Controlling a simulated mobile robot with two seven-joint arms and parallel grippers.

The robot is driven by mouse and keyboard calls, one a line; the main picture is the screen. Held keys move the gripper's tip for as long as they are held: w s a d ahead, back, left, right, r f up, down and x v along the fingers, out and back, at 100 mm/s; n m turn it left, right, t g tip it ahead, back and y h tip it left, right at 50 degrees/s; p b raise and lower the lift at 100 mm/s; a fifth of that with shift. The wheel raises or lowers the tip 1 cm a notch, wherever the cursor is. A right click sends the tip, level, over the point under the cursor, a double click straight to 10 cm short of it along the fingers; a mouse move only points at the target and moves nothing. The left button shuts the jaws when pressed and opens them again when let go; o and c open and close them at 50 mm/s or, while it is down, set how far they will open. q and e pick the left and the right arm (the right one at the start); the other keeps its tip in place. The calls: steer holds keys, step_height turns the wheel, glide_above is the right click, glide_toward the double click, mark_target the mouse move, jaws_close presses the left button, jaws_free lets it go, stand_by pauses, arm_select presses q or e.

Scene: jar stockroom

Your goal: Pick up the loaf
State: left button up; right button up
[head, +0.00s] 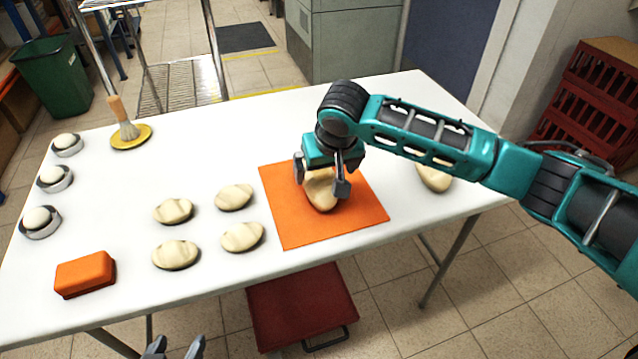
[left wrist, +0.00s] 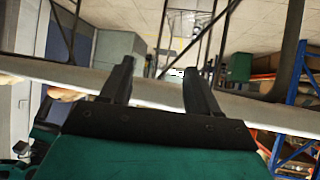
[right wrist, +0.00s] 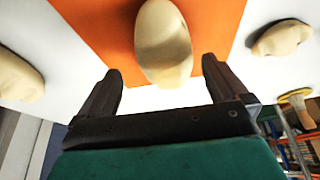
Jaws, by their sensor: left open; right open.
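A pale loaf (head: 321,193) lies on the orange mat (head: 285,225) on the white table. It also shows in the right wrist view (right wrist: 163,42), ahead of and between the fingers. My right gripper (head: 322,178) is open, with its fingers on either side of the loaf in the head view. I cannot tell whether they touch it. My right gripper hides the far part of the loaf in the head view. My left gripper (head: 175,350) is open and empty at the table's near side, low in the head view; its fingers show in the left wrist view (left wrist: 158,68).
Several shaped dough pieces (head: 175,254) lie left of the mat; another (head: 434,178) lies right of it, partly behind my right arm. An orange block (head: 85,274), rings with dough balls (head: 41,221) and a brush (head: 123,118) on a yellow dish (head: 131,138) stand at left.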

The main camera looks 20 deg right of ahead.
mark_target(320, 173)
steer(key=shift+a+b+x, duration=0.2)
steer(key=shift+b+x, duration=0.2)
steer(key=shift+x, duration=0.95)
steer(key=shift+a+b+x, duration=0.15)
steer(key=shift+b+x, duration=0.25)
steer(key=shift+x, duration=0.95)
steer(key=shift+w, duration=0.2)
steer(key=shift+c, duration=0.3)
steer(key=shift+r, duration=0.1)
steer(key=c, duration=1.1)
